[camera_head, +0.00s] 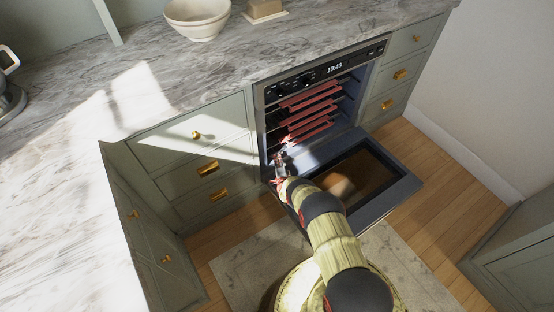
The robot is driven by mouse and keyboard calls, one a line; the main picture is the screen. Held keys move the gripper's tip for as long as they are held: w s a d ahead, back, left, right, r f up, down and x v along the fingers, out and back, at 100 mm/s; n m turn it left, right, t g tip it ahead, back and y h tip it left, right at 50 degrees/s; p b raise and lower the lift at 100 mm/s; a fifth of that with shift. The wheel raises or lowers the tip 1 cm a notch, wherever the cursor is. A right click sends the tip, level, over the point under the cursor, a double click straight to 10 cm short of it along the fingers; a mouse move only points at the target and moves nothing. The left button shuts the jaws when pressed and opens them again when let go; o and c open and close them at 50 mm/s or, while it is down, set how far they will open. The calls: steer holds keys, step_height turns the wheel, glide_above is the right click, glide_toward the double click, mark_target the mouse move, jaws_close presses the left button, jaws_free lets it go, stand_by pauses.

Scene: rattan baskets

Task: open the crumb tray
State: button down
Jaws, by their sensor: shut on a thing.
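The built-in oven (265,92) stands among the grey-green cabinets. Its glass door (398,192) is folded down, open. Several racks with red front bars (308,107) sit inside the cavity. My gripper (279,162) is at the lower left of the oven opening, below the racks. It is shut on a part low in the oven. The picture is too small to tell whether that part is the crumb tray. I cannot make out the crumb tray clearly. My arm crosses the left side of the open door and hides part of it.
Closed drawers with brass pulls flank the oven on the left (191,137) and right (402,73). A marble counter (150,85) runs above, with a white bowl (200,18). A rug (245,265) lies on the wooden floor. Another cabinet (515,255) stands at lower right.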

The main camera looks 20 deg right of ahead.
steer(key=s+d+p, duration=0.1)
steer(key=s, duration=0.8)
steer(key=s+d+p, duration=0.2)
steer(key=s, duration=0.7)
steer(key=s+d+p, duration=0.2)
steer(key=s, duration=0.8)
steer(key=shift+s+d, duration=0.1)
steer(key=shift+d, duration=0.1)
steer(key=c, duration=1.9)
jaws_free()
steer(key=v, duration=0.7)
steer(key=shift+s, duration=0.2)
